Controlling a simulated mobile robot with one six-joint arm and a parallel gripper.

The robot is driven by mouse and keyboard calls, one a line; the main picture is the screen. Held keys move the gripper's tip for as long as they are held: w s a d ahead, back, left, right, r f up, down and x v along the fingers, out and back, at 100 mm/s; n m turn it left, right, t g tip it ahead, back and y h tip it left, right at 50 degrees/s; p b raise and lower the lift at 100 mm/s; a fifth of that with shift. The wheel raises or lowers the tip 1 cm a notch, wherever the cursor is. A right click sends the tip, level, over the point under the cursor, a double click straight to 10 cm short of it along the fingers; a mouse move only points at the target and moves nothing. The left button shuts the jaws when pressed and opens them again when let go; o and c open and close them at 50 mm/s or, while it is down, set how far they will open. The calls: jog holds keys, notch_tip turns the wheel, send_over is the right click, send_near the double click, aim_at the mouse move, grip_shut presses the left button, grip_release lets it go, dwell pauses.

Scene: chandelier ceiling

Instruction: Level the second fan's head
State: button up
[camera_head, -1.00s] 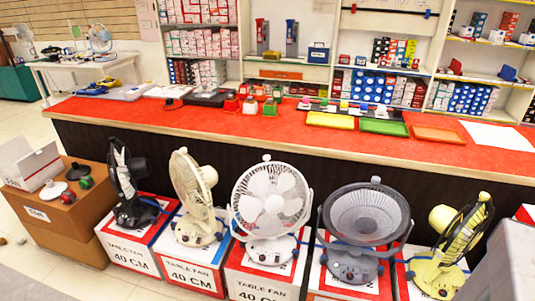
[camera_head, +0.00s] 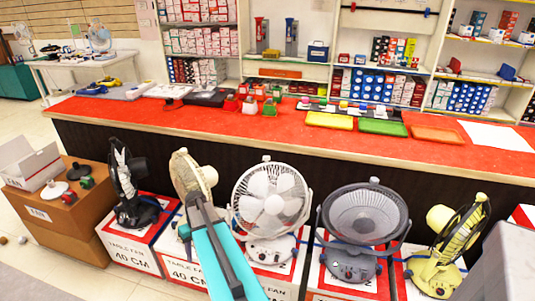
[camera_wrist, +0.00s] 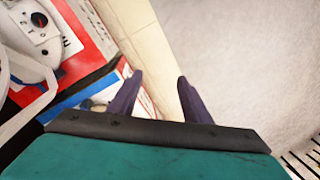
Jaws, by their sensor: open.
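The second fan (camera_head: 186,172), cream, stands on its carton between the black fan (camera_head: 125,178) and the white fan (camera_head: 270,200). Its cage is seen nearly edge-on in the head view and leans, top to the left. My grey and teal arm crosses in front of it and hides much of its lower head and base. My gripper (camera_wrist: 158,80) is open in the wrist view, with nothing between its fingers. A pale fan base with a dial (camera_wrist: 38,22) shows at upper left there, apart from the fingers; I cannot tell which fan it belongs to.
A grey fan (camera_head: 366,215) and a yellow fan (camera_head: 455,240) stand to the right on cartons. A red-topped counter (camera_head: 230,125) runs behind the row. A brown carton (camera_head: 65,210) is at left. A pale rough surface (camera_wrist: 250,65) fills the wrist view's right.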

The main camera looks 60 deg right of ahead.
jog(key=d+r+m+t+h+p, duration=0.1)
jog(key=d+r+t, duration=0.2)
jog(key=d+r, duration=1.75)
jog(key=s+d+r+h, duration=0.1)
jog(key=s+d+r, duration=0.5)
jog(key=d+r, duration=0.3)
jog(key=s+d+r+m+t+h+p, duration=0.1)
jog(key=s+d+r, duration=0.5)
jog(key=d+r, duration=0.3)
jog(key=shift+r, duration=0.15)
jog(key=shift+d, duration=0.1)
jog(key=shift+p+x, duration=0.95)
jog(key=shift+x, duration=5.95)
jog(key=shift+w, duration=0.2)
grip_shut()
